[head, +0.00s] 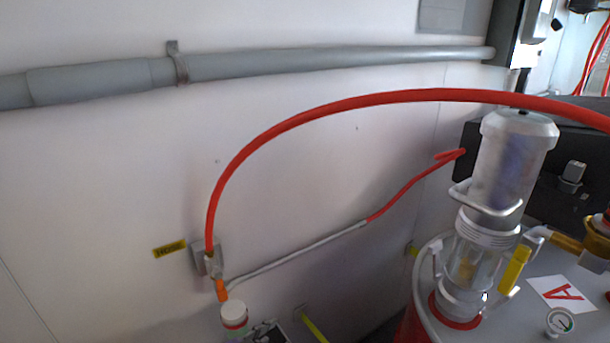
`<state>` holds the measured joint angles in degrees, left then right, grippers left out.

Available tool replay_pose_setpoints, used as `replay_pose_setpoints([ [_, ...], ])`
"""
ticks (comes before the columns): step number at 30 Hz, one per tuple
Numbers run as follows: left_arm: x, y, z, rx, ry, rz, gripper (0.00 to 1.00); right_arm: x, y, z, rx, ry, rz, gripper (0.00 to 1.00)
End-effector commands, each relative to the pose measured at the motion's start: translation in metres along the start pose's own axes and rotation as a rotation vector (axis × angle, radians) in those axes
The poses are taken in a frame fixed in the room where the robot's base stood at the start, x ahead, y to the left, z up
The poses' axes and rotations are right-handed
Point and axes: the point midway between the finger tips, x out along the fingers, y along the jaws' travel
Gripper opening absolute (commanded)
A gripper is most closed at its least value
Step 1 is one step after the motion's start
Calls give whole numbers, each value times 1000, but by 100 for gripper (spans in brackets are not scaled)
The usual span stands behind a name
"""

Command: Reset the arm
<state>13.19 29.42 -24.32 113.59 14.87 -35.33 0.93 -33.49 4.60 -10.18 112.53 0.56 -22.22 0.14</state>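Neither of my grippers can be made out in the head view, and no arm of mine clearly shows. The foam proportioner unit stands at the lower right, with a silver cylinder (511,160) upright above a clear section (474,258). A yellow handle (514,270) is beside the clear section. A thick red hose (330,107) arches from a grey wall fitting (205,257) over to the right edge.
A grey pipe (300,64) runs along the white wall. A thinner grey and red line (300,250) slopes up to a black box (567,165). A white-capped part (234,313) stands at the bottom edge. A gauge (560,321) sits at the lower right.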

Motion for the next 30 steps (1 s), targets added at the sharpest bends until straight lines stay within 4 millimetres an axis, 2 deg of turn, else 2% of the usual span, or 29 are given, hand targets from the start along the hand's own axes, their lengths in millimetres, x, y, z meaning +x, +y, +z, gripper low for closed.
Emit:
replay_pose_setpoints([
  [1, -13, 3, 21, -53, 3, -39, 31, -2, -1, -6, -1, 7, -3, 0],
  [5, -46, 6, 77, -144, -16, -139, 31, -3, -1, -8, -5, 8, -6, 0],
  [8, -78, 14, 125, -213, -64, -215, 31, -5, 0, -11, -8, 10, -5, 0],
  [12, -133, 35, 199, -322, -180, -305, 31, -9, 2, -18, -11, 21, -4, 0],
  [15, -167, 55, 238, -393, -259, -341, 31, -10, 2, -22, -11, 27, -4, 0],
  [18, -191, 72, 262, -441, -312, -357, 31, -12, 2, -23, -10, 28, -4, 0],
  [21, -203, 83, 273, -459, -339, -359, 31, -14, 2, -22, -9, 26, -3, 0],
  [30, -206, 85, 276, -461, -346, -359, 31, -14, 1, -21, -8, 25, -3, 0],
])
